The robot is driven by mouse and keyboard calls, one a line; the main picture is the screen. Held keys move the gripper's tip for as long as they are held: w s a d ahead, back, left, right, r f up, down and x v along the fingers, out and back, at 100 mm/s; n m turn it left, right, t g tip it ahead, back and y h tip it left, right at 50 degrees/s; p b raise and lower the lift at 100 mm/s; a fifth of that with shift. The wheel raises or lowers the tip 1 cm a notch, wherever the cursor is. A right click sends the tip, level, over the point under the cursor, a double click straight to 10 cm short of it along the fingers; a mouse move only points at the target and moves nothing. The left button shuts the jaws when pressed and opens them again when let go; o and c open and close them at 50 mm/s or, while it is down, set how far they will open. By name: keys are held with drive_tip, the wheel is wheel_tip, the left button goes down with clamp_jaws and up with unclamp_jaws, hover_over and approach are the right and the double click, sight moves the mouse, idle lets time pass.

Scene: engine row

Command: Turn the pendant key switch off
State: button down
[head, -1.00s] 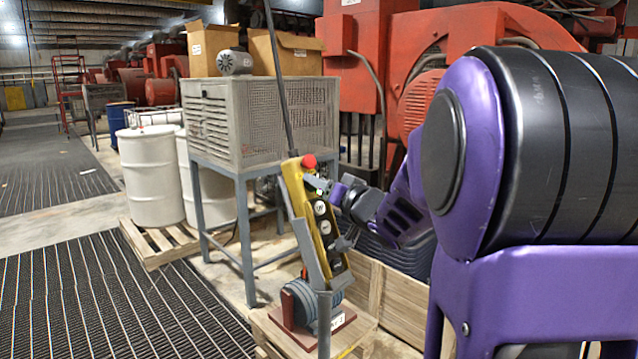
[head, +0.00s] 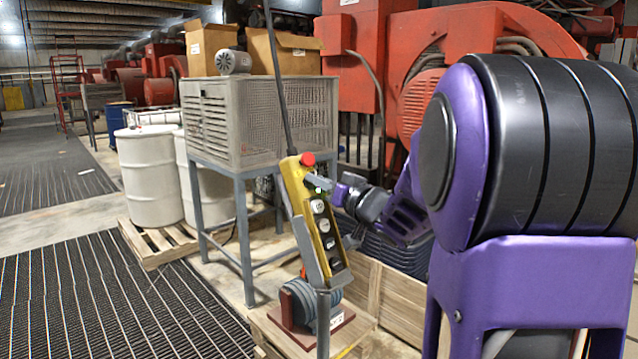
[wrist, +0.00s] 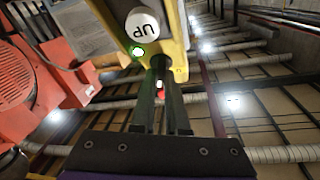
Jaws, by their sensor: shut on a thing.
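The yellow pendant (head: 313,222) hangs on a dark cable and leans against a grey post in the head view. It has a red button on top and several round buttons down its face. My gripper (head: 318,184) reaches in from the right, at the upper part of the pendant face. In the wrist view the pendant (wrist: 180,30) shows an "UP" button and a lit green lamp. My gripper (wrist: 160,75) has its fingers close together on the key switch (wrist: 159,88), beside the green lamp. The key switch is mostly hidden between the fingers.
A grey mesh cabinet (head: 250,115) on legs stands behind the pendant, with cardboard boxes on top. White drums (head: 150,180) stand on a pallet at left. A wooden crate (head: 385,295) sits below my arm. Floor mats lie open at left.

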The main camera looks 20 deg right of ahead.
drive_tip(key=n+y, duration=0.2)
drive_tip(key=n, duration=0.1)
drive_tip(key=n+g+y+b, duration=0.1)
drive_tip(key=n+y, duration=0.1)
drive_tip(key=n, duration=0.2)
drive_tip(key=shift+w+d, duration=0.1)
drive_tip(key=shift+d, duration=0.05)
drive_tip(key=n+g+y, duration=0.1)
drive_tip(key=n, duration=0.2)
drive_tip(key=n+g+y, duration=0.1)
drive_tip(key=n, duration=0.2)
drive_tip(key=shift+n+g+y, duration=0.3)
drive_tip(key=shift+n, duration=0.1)
drive_tip(key=c, duration=0.9)
unclamp_jaws()
drive_tip(key=shift+d, duration=0.1)
drive_tip(key=v, duration=1.7)
drive_tip(key=shift+d, duration=0.15)
drive_tip(key=shift+r, duration=0.1)
